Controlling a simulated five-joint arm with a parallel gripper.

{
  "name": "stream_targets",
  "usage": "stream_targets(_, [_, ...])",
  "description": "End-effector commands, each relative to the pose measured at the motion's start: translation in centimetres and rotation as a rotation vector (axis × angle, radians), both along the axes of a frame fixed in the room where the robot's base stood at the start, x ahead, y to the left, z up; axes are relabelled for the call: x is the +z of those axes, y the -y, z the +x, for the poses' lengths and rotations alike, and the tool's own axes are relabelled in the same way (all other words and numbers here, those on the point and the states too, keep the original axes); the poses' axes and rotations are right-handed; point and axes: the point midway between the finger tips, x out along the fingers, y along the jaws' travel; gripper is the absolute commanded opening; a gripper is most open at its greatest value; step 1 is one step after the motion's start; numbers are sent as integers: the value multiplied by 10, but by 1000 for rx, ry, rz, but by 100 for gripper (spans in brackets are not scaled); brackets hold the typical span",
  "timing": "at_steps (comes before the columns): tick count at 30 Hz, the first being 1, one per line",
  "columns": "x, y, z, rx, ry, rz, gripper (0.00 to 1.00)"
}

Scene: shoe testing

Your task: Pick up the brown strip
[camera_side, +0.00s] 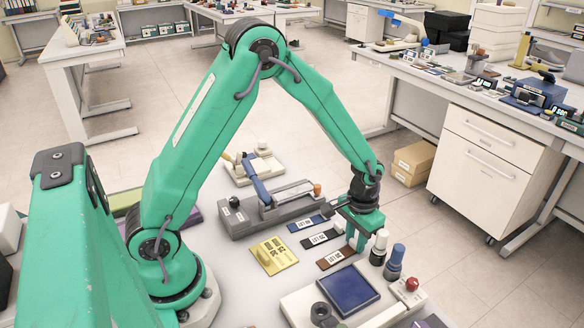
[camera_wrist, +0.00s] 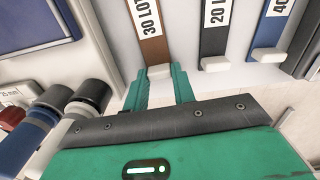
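The brown strip (camera_side: 337,257) lies flat on the grey table with a white label. In the wrist view the brown strip (camera_wrist: 154,50) carries the label "30 LOT" and has a small white tab at its near end. My gripper (camera_side: 357,241) points down just beyond the strip's right end in the side view. In the wrist view my gripper (camera_wrist: 160,82) has its two green fingers apart, one on each side of the line of the white tab. Nothing shows held between them. I cannot tell how high the fingertips are above the strip.
A black strip (camera_side: 320,238) and a blue strip (camera_side: 306,223) lie parallel beside the brown one. A tray with a dark blue pad (camera_side: 348,289) lies in front; a yellow plate (camera_side: 273,255) lies left.

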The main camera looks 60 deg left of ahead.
Motion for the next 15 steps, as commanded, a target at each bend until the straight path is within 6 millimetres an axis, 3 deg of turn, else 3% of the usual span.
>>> stream_targets(15, [3,0,0,0,1,0,4])
